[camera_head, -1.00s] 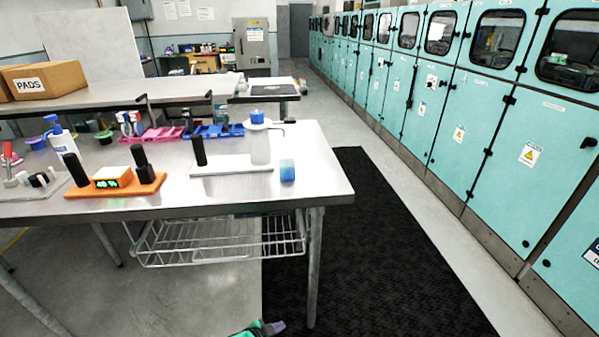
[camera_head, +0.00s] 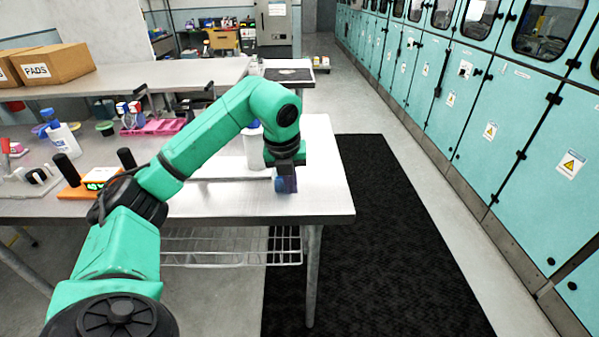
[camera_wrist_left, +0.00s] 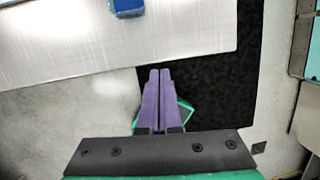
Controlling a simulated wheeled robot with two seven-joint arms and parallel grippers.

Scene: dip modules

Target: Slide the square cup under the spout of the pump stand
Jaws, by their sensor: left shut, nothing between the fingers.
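The square cup (camera_wrist_left: 128,8), blue, stands on the tabletop at the top edge of the left wrist view, beyond my fingers. In the head view it is mostly or wholly hidden behind my left gripper (camera_head: 286,187). The gripper's purple fingers (camera_wrist_left: 160,73) are together and empty, apart from the cup on its near side. They point down near the table's front edge in the head view. The pump stand's white base (camera_head: 222,179) and pale bottle (camera_head: 253,152) show partly behind my left arm; the spout is hidden. My right gripper is not in view.
The steel table (camera_head: 325,190) ends just right of the cup, with a black mat (camera_head: 400,240) on the floor beyond. An orange base (camera_head: 75,192) with black posts and a white pump bottle (camera_head: 62,140) stand left. The tabletop's right end is clear.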

